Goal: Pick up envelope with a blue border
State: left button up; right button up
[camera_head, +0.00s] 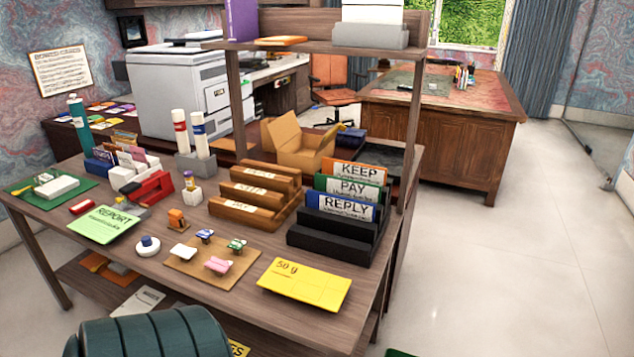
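I cannot make out an envelope with a blue border. A flat yellow piece marked "50 g" (305,285) lies near the front right edge of the wooden desk (225,300); no blue border shows on it. A white paper (138,302) lies on the lower shelf, too small to read. Several upright cards or envelopes (128,158) stand in a holder at the left, their borders unclear. Neither of my grippers is in view.
A black sorter (330,243) holds KEEP, PAY and REPLY folders; a wooden sorter (255,195) stands beside it. Stamps on a board (212,262) sit in front. A dark teal ribbed object (150,335) blocks the bottom.

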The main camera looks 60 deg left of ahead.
aim_at(362, 210)
jog(key=k+j, duration=0.1)
jog(key=j, duration=0.35)
jog(key=k+j, duration=0.1)
jog(key=j, duration=0.75)
jog(key=k+j, duration=0.15)
jog(key=j, duration=0.3)
